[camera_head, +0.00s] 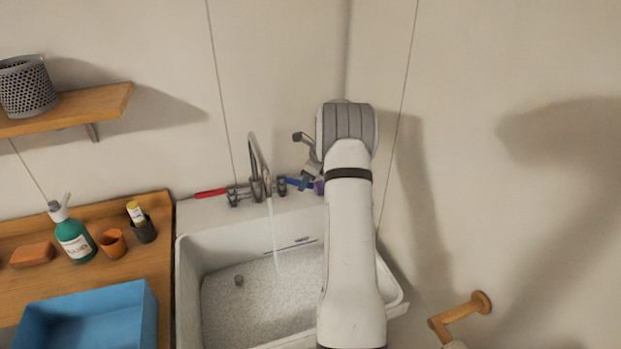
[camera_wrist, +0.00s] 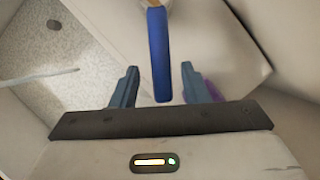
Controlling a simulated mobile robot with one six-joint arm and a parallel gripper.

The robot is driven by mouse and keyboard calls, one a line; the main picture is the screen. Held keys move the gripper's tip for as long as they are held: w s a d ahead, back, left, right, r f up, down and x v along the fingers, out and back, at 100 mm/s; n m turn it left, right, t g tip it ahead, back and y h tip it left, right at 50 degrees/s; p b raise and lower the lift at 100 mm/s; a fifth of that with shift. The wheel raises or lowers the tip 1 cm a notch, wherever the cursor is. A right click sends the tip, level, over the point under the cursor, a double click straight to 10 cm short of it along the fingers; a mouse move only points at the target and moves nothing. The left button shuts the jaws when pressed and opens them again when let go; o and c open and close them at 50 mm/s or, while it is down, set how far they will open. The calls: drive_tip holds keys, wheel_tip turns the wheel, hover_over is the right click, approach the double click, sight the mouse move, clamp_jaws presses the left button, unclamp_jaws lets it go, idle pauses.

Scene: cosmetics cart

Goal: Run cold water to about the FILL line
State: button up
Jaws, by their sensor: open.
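A white sink (camera_head: 190,285) stands below a metal tap (camera_head: 256,165) with a red lever (camera_head: 211,193) on its left and a blue lever (camera_head: 293,182) on its right. A thin water stream (camera_head: 272,232) falls from the spout; it also shows in the wrist view (camera_wrist: 45,78). A dark line (camera_head: 290,246) marks the basin's back wall; its lettering is too small to read. The water level is hard to tell. My gripper (camera_wrist: 159,68) is open, with the blue lever (camera_wrist: 159,50) between its fingers and gaps on both sides.
A wooden counter (camera_head: 25,282) at left holds a green pump bottle (camera_head: 74,238), orange cup (camera_head: 113,243), dark cup (camera_head: 144,231) and blue bin (camera_head: 140,300). A wooden wall peg (camera_head: 460,310) is at lower right.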

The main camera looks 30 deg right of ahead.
clamp_jaws()
idle(0.4)
